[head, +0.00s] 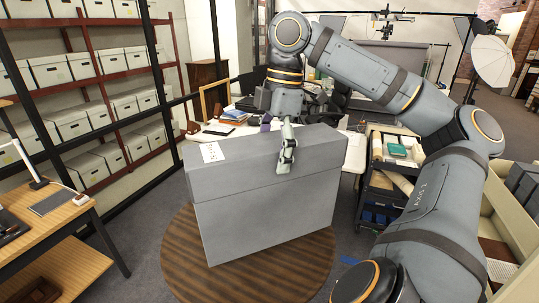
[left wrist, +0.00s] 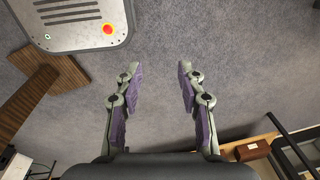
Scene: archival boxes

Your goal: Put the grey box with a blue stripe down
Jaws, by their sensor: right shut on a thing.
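A large grey box (head: 265,210) stands upright at the middle of the head view, with a white label on its top left. No blue stripe shows on the sides I can see. My right gripper (head: 287,158) is shut on the box at its top edge, and my right arm arches over from the right. The box is over a round brown slatted wooden top (head: 180,262); I cannot tell whether its underside touches it. My left gripper (left wrist: 160,72) is open and empty above grey carpet in the left wrist view; it is not in the head view.
A desk (head: 52,230) stands at the left, before shelves of pale archive boxes (head: 70,124). A white table (head: 355,155) with books is behind the grey box. A dark cart (head: 376,185) and a pale bin (head: 510,220) stand at the right.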

